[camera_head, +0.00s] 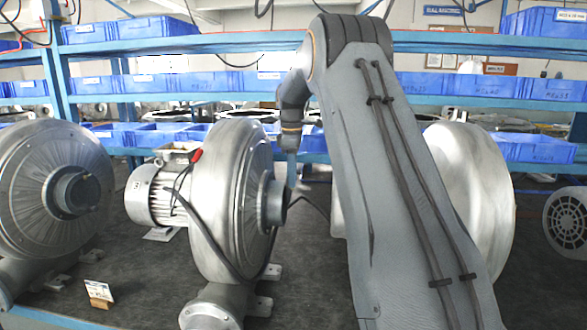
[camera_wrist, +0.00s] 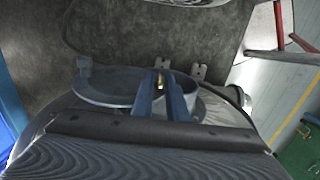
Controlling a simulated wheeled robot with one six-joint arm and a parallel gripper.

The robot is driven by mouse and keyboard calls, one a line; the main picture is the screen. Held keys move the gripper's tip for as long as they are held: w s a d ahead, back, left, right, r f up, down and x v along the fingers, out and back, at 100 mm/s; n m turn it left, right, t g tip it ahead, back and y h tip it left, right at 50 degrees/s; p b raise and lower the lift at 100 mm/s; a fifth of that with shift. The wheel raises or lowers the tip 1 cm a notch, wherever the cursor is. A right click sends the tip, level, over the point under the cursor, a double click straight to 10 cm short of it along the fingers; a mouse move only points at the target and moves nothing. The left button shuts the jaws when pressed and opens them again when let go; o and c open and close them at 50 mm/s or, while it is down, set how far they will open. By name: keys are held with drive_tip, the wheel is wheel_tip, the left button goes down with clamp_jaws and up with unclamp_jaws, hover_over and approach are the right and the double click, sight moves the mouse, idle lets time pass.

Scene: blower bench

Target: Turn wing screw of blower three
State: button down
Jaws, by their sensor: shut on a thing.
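The silver blower (camera_head: 228,200) left of my arm in the head view has a short round outlet (camera_head: 272,205) on its right side. My gripper (camera_head: 291,184) points down at this outlet. In the wrist view my gripper's two blue fingers (camera_wrist: 161,88) are shut on a small brass-coloured piece, which looks like the wing screw (camera_wrist: 160,82). Most of the screw is hidden between the fingers, so its turn angle cannot be told. The head view does not show the screw.
Another blower (camera_head: 55,190) stands at the far left, and one (camera_head: 480,190) is partly hidden behind my arm. A small card (camera_head: 98,292) stands on the dark bench (camera_head: 150,290). Shelves with blue bins (camera_head: 130,30) run behind the blowers. A black cable hangs beside the middle blower.

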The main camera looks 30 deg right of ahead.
drive_tip(key=g+y, duration=0.1)
drive_tip(key=w+d+g+y, duration=0.1)
drive_tip(key=g, duration=0.1)
drive_tip(key=shift+w+f, duration=0.2)
drive_tip(key=shift+w, duration=0.05)
idle(0.4)
drive_tip(key=shift+s+a+f+g+y+b, duration=0.1)
drive_tip(key=shift+s+a+g+y+b, duration=0.15)
drive_tip(key=shift+g+b, duration=0.35)
drive_tip(key=c, duration=1.8)
unclamp_jaws()
drive_tip(key=shift+d, duration=0.1)
drive_tip(key=shift+o, duration=0.3)
drive_tip(key=shift+r, duration=0.2)
drive_tip(key=shift+w+r+t+p, duration=0.2)
drive_tip(key=shift+t+p, duration=0.3)
drive_tip(key=shift+p, duration=0.35)
